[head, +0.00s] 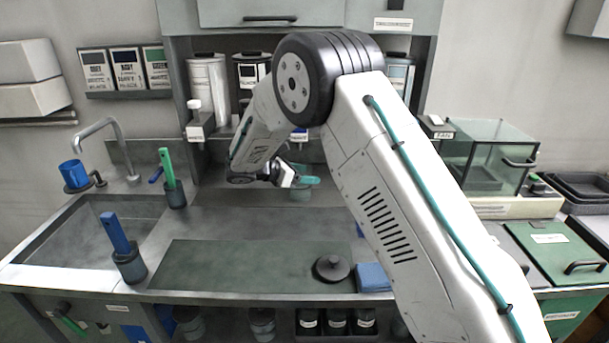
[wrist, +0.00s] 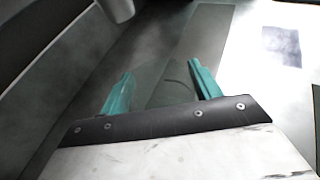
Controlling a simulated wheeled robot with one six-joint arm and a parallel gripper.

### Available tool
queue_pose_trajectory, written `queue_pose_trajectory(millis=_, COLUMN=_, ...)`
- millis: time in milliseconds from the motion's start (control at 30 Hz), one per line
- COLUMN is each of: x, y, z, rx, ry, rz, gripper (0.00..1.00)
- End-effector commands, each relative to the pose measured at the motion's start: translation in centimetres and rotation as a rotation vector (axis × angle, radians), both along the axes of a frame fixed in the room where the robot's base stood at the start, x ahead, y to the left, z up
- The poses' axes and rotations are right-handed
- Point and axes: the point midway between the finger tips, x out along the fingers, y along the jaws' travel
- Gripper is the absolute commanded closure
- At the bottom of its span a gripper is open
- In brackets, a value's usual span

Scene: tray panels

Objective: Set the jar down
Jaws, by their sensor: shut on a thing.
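My gripper (head: 306,181), with teal fingers, is over the back of the counter in the head view, partly behind my own arm. A see-through greenish jar (head: 300,193) shows at its fingers, small and partly covered by them. In the wrist view the two teal fingers of my gripper (wrist: 161,78) stand apart, with the clear glass jar (wrist: 172,85) faintly visible between them. My gripper is shut on the jar. I cannot tell whether its base touches the counter.
A dark round lid (head: 332,268) and a folded blue cloth (head: 373,278) lie at the counter's front. The green mat (head: 220,266) is clear on its left. A sink (head: 85,236) and two tool cups stand left; a glass case (head: 488,160) stands right.

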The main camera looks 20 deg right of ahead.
Motion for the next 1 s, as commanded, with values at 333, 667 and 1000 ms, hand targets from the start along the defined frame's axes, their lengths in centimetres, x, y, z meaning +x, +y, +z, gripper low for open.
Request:
queue_pose_trajectory(millis=333, x=0.0, y=0.1, z=-0.4, rx=0.0, ry=-0.002, rz=0.0, gripper=0.67)
queue_pose_trajectory(millis=667, x=0.0, y=0.1, z=-0.5, rx=0.0, ry=-0.002, rz=0.0, gripper=0.15)
queue_pose_trajectory(millis=1000, x=-0.5, y=2.9, z=1.0, rx=0.001, ry=-0.003, rz=0.004, gripper=0.15)
